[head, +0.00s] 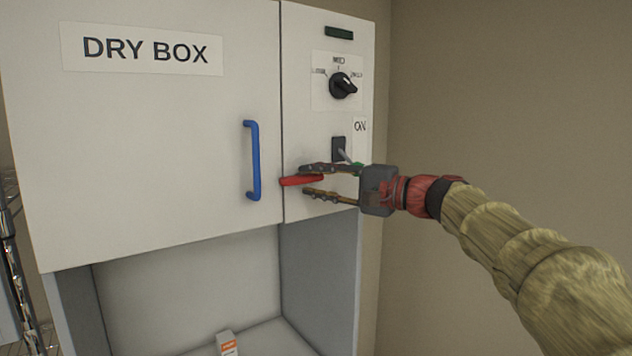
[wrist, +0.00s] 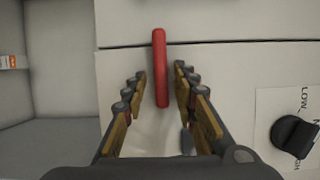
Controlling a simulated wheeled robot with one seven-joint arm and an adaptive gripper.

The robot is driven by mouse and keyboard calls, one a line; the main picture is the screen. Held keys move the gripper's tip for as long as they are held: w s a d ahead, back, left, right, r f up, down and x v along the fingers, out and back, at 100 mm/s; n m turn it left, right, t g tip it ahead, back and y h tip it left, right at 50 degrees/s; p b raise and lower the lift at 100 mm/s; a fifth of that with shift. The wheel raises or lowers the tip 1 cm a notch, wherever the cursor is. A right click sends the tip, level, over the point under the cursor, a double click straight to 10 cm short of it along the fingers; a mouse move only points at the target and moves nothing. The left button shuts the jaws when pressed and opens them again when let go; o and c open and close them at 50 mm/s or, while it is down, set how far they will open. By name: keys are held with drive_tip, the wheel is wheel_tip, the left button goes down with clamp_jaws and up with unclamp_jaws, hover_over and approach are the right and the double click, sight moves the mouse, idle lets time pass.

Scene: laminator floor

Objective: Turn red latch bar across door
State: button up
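The red latch bar (head: 302,181) lies roughly level on the panel right of the door (head: 170,150), its left end at the door seam. In the wrist view the red bar (wrist: 160,66) crosses the seam line at its far end. My gripper (head: 312,181) is open, its fingers above and below the bar. In the wrist view my gripper (wrist: 160,75) has one finger on each side of the bar, with a gap on both sides. The bar's right end is partly hidden by the upper finger in the head view.
A blue door handle (head: 253,160) stands left of the bar. A black knob (head: 343,85) and a toggle switch (head: 338,149) sit on the panel above my gripper. Below is an open bay with a small white and orange box (head: 227,344). A metal rack (head: 14,270) stands at far left.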

drive_tip(key=shift+d, duration=0.1)
drive_tip(key=v, duration=1.2)
drive_tip(key=s+d+f+g+h, duration=0.1)
drive_tip(key=s+d+f+h, duration=0.2)
drive_tip(key=f, duration=0.9)
drive_tip(key=s+d+f+g+h, duration=0.15)
drive_tip(key=f+h, duration=0.25)
drive_tip(key=f, duration=0.7)
drive_tip(key=shift+s+d+f+n+g+h, duration=0.4)
drive_tip(key=shift+s+f+n+h, duration=0.85)
drive_tip(key=shift+s+f, duration=2.45)
drive_tip(key=shift+s+d+f+n+g+h, duration=0.15)
drive_tip(key=shift+s+d+f+n+h, duration=0.8)
drive_tip(key=shift+s, duration=4.65)
drive_tip(key=shift+s+d+f+n+g+h, duration=0.25)
drive_tip(key=shift+s+f+n+h, duration=1.25)
drive_tip(key=shift+s+f, duration=2.5)
